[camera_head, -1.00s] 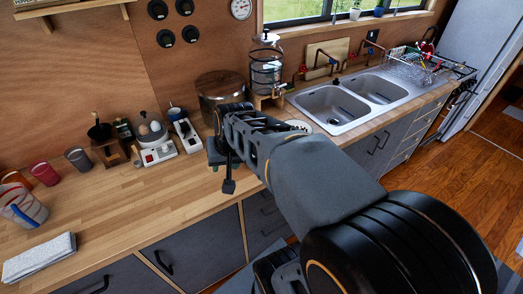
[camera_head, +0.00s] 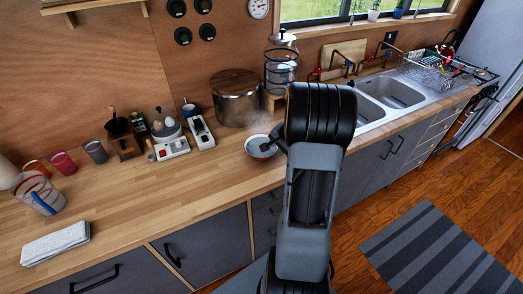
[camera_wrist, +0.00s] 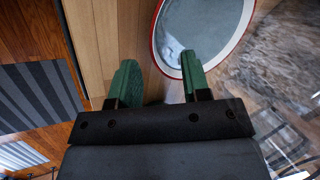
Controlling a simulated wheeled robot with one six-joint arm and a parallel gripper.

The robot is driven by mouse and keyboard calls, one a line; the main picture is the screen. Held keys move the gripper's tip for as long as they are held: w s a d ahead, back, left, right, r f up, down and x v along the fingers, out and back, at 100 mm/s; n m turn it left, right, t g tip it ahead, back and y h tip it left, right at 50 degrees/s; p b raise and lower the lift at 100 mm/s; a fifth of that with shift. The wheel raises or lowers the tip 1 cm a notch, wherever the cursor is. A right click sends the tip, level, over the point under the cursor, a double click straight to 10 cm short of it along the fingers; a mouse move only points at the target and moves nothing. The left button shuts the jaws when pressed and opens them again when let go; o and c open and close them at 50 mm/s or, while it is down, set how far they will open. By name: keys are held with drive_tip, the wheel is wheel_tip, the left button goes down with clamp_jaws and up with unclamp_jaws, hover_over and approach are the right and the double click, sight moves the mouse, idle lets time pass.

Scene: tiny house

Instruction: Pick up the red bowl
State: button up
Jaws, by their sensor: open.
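The red bowl (camera_head: 258,148) sits on the wooden counter near its front edge, with a pale inside and a red rim. My arm hides its right side in the head view. In the wrist view the bowl (camera_wrist: 205,28) is at the top, cut off by the frame edge. My gripper (camera_wrist: 160,82) is open and empty, with two green fingers. Its right finger overlaps the bowl's near rim in the picture, and its left finger is outside the rim over the counter. I cannot tell whether the finger touches the bowl. In the head view the fingers are hidden behind my arm.
A large metal pot (camera_head: 236,98) stands behind the bowl, with a glass dispenser (camera_head: 281,68) to its right. The sink (camera_head: 392,93) lies right of my arm. Cups, small appliances and a folded towel (camera_head: 55,243) are at left. The counter left of the bowl is clear.

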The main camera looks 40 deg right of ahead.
sight(272, 155)
drive_tip(key=shift+p+x, duration=0.65)
drive_tip(key=shift+x, duration=2.7)
drive_tip(key=shift+s+d, duration=0.1)
clamp_jaws()
